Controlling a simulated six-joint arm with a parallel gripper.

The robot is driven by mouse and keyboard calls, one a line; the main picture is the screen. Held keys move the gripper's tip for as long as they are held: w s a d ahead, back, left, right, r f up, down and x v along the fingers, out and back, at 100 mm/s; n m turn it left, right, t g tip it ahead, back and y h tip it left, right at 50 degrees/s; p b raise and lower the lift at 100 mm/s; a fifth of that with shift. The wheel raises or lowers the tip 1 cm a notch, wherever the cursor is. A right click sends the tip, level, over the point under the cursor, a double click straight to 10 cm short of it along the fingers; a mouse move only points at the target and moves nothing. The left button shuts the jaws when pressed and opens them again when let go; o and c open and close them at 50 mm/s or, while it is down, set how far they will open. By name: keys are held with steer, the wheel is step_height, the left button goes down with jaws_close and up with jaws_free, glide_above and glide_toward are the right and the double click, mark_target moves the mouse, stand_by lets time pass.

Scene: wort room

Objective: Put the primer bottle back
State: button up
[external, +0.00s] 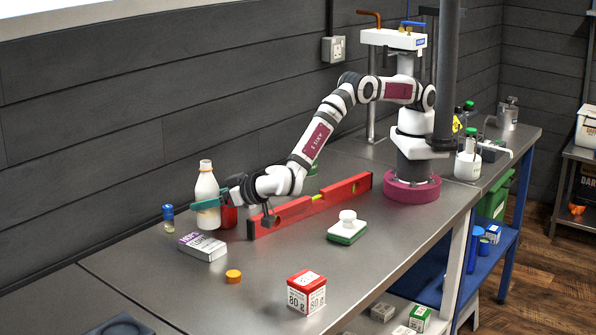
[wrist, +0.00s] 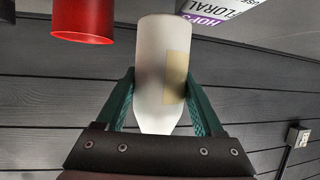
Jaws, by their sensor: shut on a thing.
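My gripper (external: 222,199) is shut on a white bottle with an open-looking narrow neck, which I take as the primer bottle (external: 207,186). Its name cannot be read. In the external view the bottle is upright; I cannot tell whether its base touches the bench. In the wrist view, which is upside down, the bottle (wrist: 153,75) sits between the green fingers of my gripper (wrist: 162,92), and a tan label shows on it. A dark pad with a round ring mark (external: 118,325) lies at the bench's near left edge, partly cut off.
A hops box (external: 203,246) lies just in front of the bottle. A blue-capped vial (external: 168,218) is to the left, and a red cup (external: 229,216) close on the right. A red level (external: 312,205), orange cap (external: 233,276) and red-white box (external: 306,292) are farther right. Bench space at front left is clear.

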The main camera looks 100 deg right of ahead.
steer(key=s+a+r+n+t+y, duration=0.1)
steer(key=s+a+r+n+y, duration=0.2)
steer(key=s, duration=0.9)
steer(key=s+a+r+n+t+y, duration=0.1)
steer(key=s+a+r+n+y, duration=0.2)
steer(key=s, duration=0.8)
steer(key=shift+m, duration=0.4)
steer(key=shift+s+a+f, duration=0.8)
steer(key=shift+a+f, duration=0.9)
steer(key=shift+a, duration=0.2)
steer(key=shift+s+a+f, duration=0.75)
steer(key=shift+a+f, duration=1)
steer(key=shift+a, duration=0.1)
steer(key=shift+s+a+f, duration=0.8)
steer(key=shift+a+f, duration=0.9)
steer(key=shift+a, duration=0.2)
steer(key=shift+f, duration=0.1)
steer(key=o, duration=1.6)
steer(key=shift+c, duration=0.2)
